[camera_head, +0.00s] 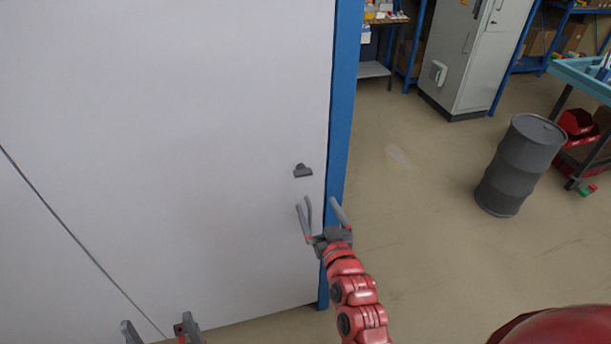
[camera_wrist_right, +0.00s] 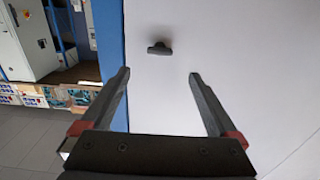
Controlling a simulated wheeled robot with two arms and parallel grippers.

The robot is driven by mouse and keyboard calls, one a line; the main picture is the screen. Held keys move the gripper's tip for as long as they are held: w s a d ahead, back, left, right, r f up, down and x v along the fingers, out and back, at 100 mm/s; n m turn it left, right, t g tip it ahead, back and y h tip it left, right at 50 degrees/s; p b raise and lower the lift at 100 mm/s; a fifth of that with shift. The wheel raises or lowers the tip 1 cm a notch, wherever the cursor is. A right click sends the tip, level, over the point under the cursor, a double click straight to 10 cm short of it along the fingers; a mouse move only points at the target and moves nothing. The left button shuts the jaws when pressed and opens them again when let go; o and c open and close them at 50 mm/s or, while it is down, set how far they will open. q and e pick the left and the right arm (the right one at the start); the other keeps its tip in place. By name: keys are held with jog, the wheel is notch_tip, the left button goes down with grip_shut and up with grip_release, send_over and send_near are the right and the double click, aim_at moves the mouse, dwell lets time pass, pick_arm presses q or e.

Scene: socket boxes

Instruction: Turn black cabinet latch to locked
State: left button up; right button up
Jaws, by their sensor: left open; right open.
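The dark latch (camera_head: 303,171) sits on the white cabinet door (camera_head: 180,120), near its right edge beside the blue frame. Its handle part looks about level in the head view. My right gripper (camera_head: 320,205) is open and empty, just below the latch and apart from it. In the right wrist view the latch (camera_wrist_right: 159,48) shows beyond and between the open fingertips (camera_wrist_right: 158,76). My left gripper (camera_head: 156,326) is open at the bottom left edge of the head view, in front of the white panel, with only its fingers showing.
A blue post (camera_head: 342,110) runs along the door's right edge. Open floor (camera_head: 420,230) lies to the right. A grey drum (camera_head: 522,165), a grey cabinet (camera_head: 475,60) and a blue-topped cart (camera_head: 585,78) stand further off.

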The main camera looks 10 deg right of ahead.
aim_at(304, 176)
jog(key=w+p, duration=0.1)
jog(key=w, duration=0.4)
jog(key=w+p, duration=0.2)
jog(key=w, duration=0.3)
jog(key=shift+w+a+r, duration=0.1)
jog(key=shift+a+r, duration=0.05)
jog(key=shift+a, duration=0.05)
jog(key=shift+w+p, duration=0.35)
jog(key=shift+w, duration=0.25)
jog(key=c, duration=1.4)
jog(key=m+b, duration=0.6)
jog(key=m, duration=0.2)
jog(key=shift+f, duration=0.2)
jog(key=m+b, duration=0.1)
jog(key=m, duration=0.3)
jog(key=shift+m+b, duration=0.3)
jog(key=shift+b, duration=0.1)
jog(key=m, duration=0.5)
jog(key=shift+r+b, duration=0.1)
jog(key=shift+b, duration=0.25)
jog(key=shift+m, duration=0.3)
